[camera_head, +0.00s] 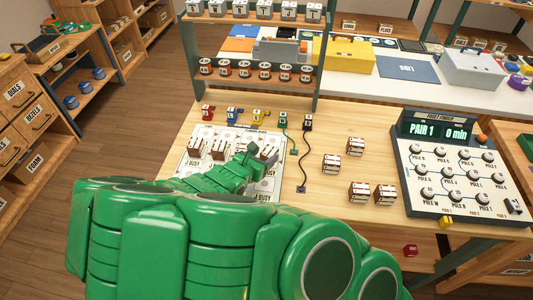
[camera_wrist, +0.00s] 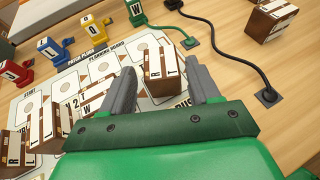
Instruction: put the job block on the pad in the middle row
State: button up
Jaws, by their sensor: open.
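The planning board (camera_head: 181,170) is a white sheet with printed pads; it also shows in the wrist view (camera_wrist: 147,42). Several brown-and-white job blocks stand on it. In the wrist view one block (camera_wrist: 163,62) is between my open fingers, with space visible on both sides; it seems to be the block (camera_head: 268,150) at the board's right in the head view. More blocks (camera_wrist: 45,122) stand to the left. My gripper (camera_wrist: 163,84) is open and low over the board; its fingers are partly hidden in the head view by my green arm. Many pads are hidden behind blocks and arm.
More blocks (camera_head: 357,191) stand on the bare wood to the right. Coloured plugs (camera_head: 257,116) line the board's far edge, with a dark cable (camera_head: 297,160) beside it. A fault-finder panel (camera_head: 455,170) stands at right. A shelf rack (camera_head: 250,80) rises behind.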

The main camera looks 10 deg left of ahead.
jog(key=shift+v, duration=4.2)
